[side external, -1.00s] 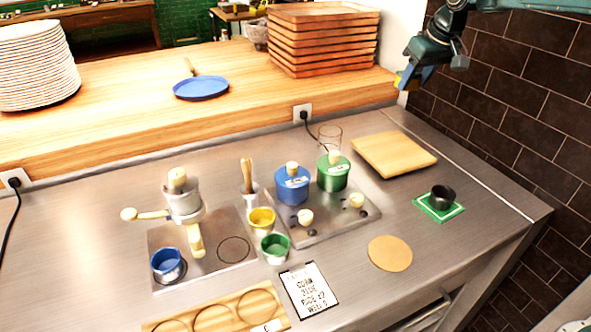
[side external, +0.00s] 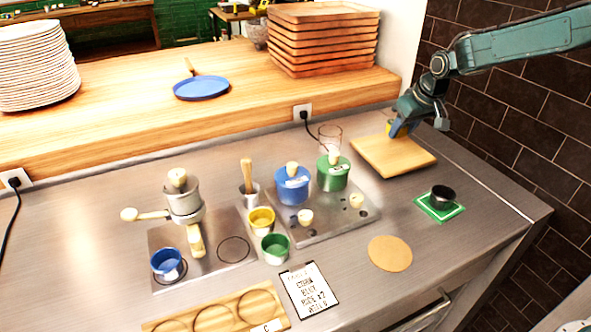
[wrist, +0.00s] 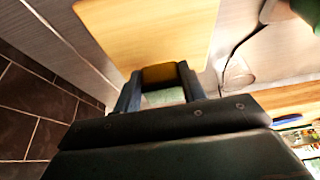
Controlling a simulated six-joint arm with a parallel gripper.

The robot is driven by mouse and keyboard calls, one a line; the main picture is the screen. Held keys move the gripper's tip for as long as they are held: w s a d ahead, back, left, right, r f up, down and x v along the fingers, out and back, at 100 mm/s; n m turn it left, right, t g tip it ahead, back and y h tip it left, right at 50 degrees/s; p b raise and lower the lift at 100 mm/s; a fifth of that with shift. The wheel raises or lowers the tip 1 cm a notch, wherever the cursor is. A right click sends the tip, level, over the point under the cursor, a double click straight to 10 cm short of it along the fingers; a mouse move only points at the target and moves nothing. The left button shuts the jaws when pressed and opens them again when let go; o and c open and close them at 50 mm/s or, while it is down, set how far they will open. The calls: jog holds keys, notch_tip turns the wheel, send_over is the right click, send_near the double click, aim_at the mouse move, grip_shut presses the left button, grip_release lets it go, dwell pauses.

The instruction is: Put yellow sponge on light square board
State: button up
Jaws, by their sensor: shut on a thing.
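The light square board (side external: 405,158) lies flat on the steel counter at the right, near the wall ledge. It also fills the top of the wrist view (wrist: 150,30). My gripper (side external: 396,132) is above the far part of the board, fingers pointing down. It is shut on the yellow sponge (wrist: 159,74), which shows between the two fingers in the wrist view. In the side view only a small yellow part of the sponge (side external: 389,127) shows beside the fingers. Whether the sponge touches the board is hard to tell.
A clear glass (side external: 330,138) stands just left of the board, with the green canister (side external: 333,174) near it. A black cup (side external: 442,196) on a green square mat (side external: 427,210) is in front of the board. A round tan disc (side external: 390,253) lies nearer the front.

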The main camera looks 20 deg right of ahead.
aim_at(395, 151)
jog(key=shift+f, duration=2.1)
jog(key=shift+f, duration=0.15)
jog(key=o, duration=0.9)
jog(key=shift+o, duration=0.2)
jog(key=v, duration=1.2)
